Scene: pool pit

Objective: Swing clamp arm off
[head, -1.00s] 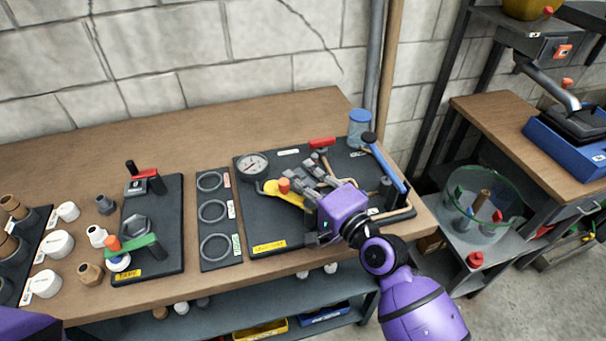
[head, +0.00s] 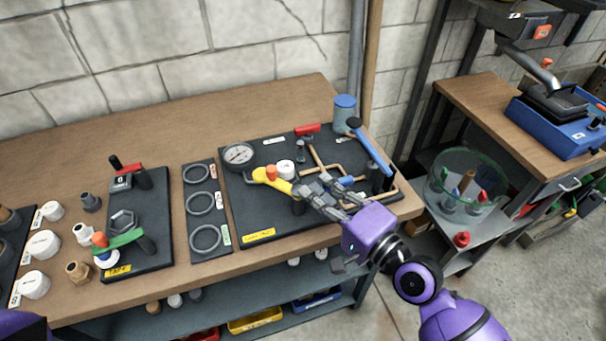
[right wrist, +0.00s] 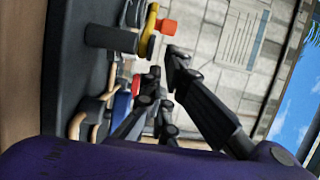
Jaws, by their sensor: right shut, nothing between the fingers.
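The yellow clamp arm (head: 275,181) lies across the dark board, with an orange knob (head: 271,172) on top near its left part. Its right end runs behind the fingers of my right gripper (head: 311,188), close to a short black post. My right gripper is shut and empty, just right of the arm; I cannot tell whether it touches it. In the right wrist view the yellow arm (right wrist: 149,30) and red-orange knob (right wrist: 168,27) show beyond the fingers (right wrist: 166,66). A white cap (head: 285,167) stands behind the arm. My left gripper is out of view.
The board (head: 235,210) also carries a gauge (head: 239,155), copper pipes (head: 318,157), a red handle (head: 307,129) and a long blue lever (head: 371,148). A ring board (head: 210,256) lies left. The bench's back left is clear.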

